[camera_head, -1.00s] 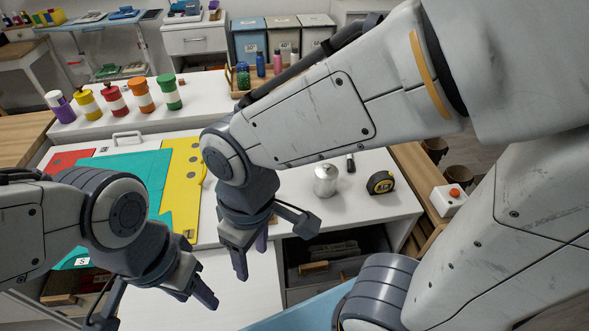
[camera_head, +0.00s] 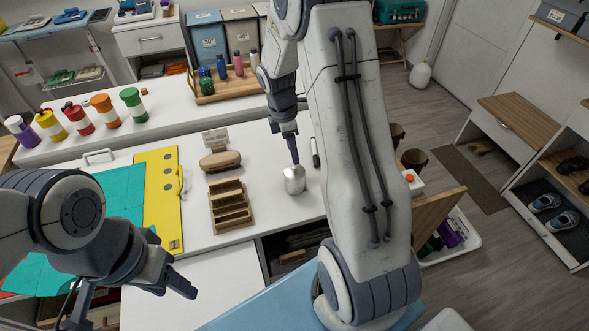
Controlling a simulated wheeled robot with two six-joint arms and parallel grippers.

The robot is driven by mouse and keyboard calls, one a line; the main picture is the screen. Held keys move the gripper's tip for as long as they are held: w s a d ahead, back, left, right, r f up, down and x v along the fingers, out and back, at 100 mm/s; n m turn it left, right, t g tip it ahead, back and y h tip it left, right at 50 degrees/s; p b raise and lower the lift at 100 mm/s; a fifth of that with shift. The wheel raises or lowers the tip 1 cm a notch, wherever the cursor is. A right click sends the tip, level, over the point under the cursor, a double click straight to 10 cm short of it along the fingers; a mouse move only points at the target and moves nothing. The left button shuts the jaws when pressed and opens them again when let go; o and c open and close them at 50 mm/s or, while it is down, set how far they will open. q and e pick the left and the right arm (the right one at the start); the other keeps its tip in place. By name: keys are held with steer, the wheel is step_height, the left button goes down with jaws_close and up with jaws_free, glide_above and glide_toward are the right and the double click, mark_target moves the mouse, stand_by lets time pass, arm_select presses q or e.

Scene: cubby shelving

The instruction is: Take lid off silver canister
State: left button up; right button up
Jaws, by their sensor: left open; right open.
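The silver canister (camera_head: 294,184) stands upright on the white worktop, right of the wooden divided tray. My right gripper (camera_head: 293,158) points down directly over the canister, with its fingers at the lid. The fingers hide the lid's top, and I cannot tell whether they touch it. The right gripper is open, though its fingers look close together from this angle. My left gripper (camera_head: 130,302) is open and empty at the lower left, in front of the worktop and well apart from the canister.
A wooden divided tray (camera_head: 231,207) and a brush (camera_head: 220,160) lie left of the canister. A dark-tipped marker (camera_head: 315,152) lies close to its right. A yellow board (camera_head: 158,200) is further left. Several coloured jars stand on the back counter. My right arm hides the worktop's right side.

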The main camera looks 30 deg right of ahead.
mark_target(295, 167)
steer(key=f, duration=0.3)
steer(key=f+p, duration=0.1)
steer(key=f, duration=0.1)
steer(key=shift+s+d+f, duration=0.1)
steer(key=shift+s+f, duration=0.1)
steer(key=shift+f, duration=0.2)
steer(key=shift+c, duration=0.4)
jaws_close()
